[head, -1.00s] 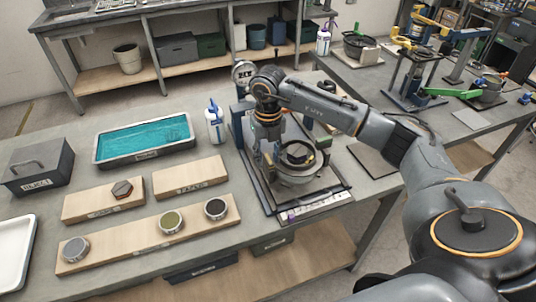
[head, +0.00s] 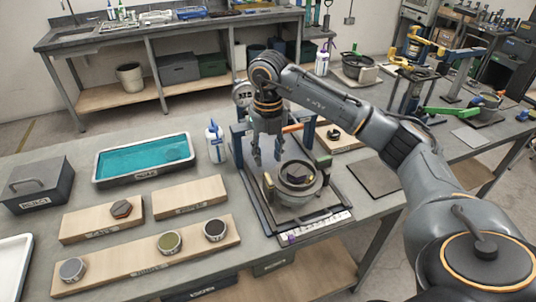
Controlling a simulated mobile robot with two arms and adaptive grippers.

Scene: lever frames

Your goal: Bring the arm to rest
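My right arm reaches in from the right edge, and its gripper (head: 267,162) points down at the left part of the lever frame (head: 246,186). Its two fingers look apart with nothing between them. The frame's round metal pot (head: 297,192) holds a dark hexagonal piece (head: 295,172), just right of the fingers. An orange lever part (head: 292,128) shows behind the gripper, partly hidden by the arm. Whether the fingertips touch the frame I cannot tell. My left gripper is out of view.
A teal-filled tray (head: 143,177), a white-and-blue bottle (head: 215,144) and wooden boards with round pieces (head: 150,262) are left of the frame. A dark flat plate (head: 374,178) lies on the right.

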